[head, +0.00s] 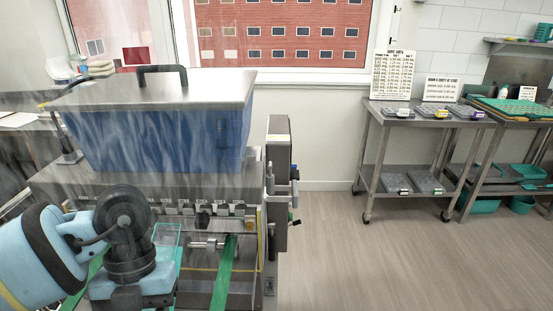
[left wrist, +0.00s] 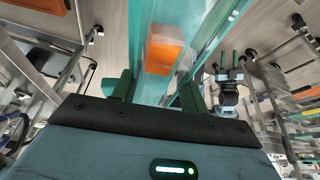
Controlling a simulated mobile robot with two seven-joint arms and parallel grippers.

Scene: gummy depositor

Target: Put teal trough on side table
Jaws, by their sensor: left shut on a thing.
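The teal trough (left wrist: 217,48) is a see-through teal channel between my left gripper's dark green fingers (left wrist: 156,93) in the left wrist view. My left gripper is shut on it. A blurred orange block shape (left wrist: 165,50) shows in or behind the trough. In the head view my left arm is low on the left, in front of the depositor, and a piece of the teal trough (head: 167,236) shows just right of the wrist. The fingers are hidden there. Two steel tables stand at the right; I cannot tell which is the side table.
The depositor with its blue hopper (head: 160,135) and green belt strip (head: 224,275) fills the left. The nearer steel table (head: 375,118) holds signs and grey trays. The farther table (head: 480,168) holds a green mould tray and teal bins. The floor (head: 400,260) between is clear.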

